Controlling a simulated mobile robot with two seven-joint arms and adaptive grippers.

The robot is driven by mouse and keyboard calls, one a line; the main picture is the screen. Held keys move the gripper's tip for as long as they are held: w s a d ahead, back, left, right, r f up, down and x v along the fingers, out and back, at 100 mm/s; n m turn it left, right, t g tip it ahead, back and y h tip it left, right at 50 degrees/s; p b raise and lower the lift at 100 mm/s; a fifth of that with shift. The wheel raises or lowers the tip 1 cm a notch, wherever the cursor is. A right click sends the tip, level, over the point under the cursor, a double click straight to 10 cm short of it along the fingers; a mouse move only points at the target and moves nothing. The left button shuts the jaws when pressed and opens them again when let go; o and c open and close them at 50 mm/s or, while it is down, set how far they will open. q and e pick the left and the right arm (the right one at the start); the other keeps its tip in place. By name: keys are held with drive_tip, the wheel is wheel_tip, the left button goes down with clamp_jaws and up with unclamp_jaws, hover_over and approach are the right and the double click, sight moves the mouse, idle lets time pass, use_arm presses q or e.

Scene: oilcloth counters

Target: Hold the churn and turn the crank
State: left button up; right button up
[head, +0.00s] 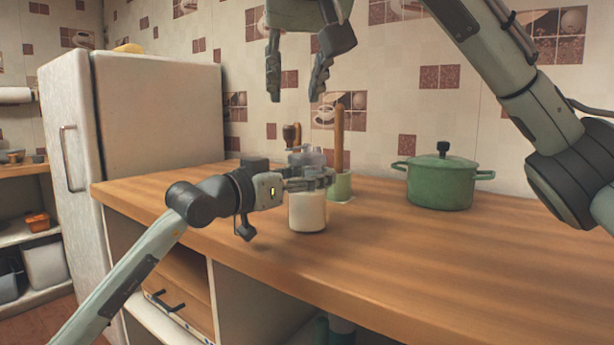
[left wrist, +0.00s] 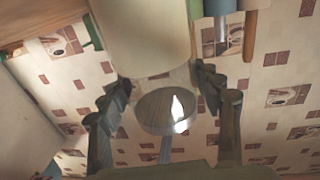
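The churn (head: 308,212) is a glass jar with white contents and a grey top, upright on the wooden counter. A dark brown knob (head: 291,134) shows just above and behind its top and looks like the crank handle. My left gripper (head: 312,180) has its fingers at the upper part of the jar. In the left wrist view the churn (left wrist: 147,35) lies between the fingers (left wrist: 163,82), which appear to touch it on both sides. My right gripper (head: 296,97) is open and empty, pointing down above the churn. Part of the churn's top is hidden by the left fingers.
A green holder (head: 341,188) with a wooden utensil (head: 339,138) stands close behind the churn. A green lidded pot (head: 441,183) stands to the right. A white fridge (head: 158,110) is at the left. The counter's right front (head: 450,260) is clear.

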use_arm(q)
drive_tip(key=c, duration=1.2)
drive_tip(key=o, duration=1.9)
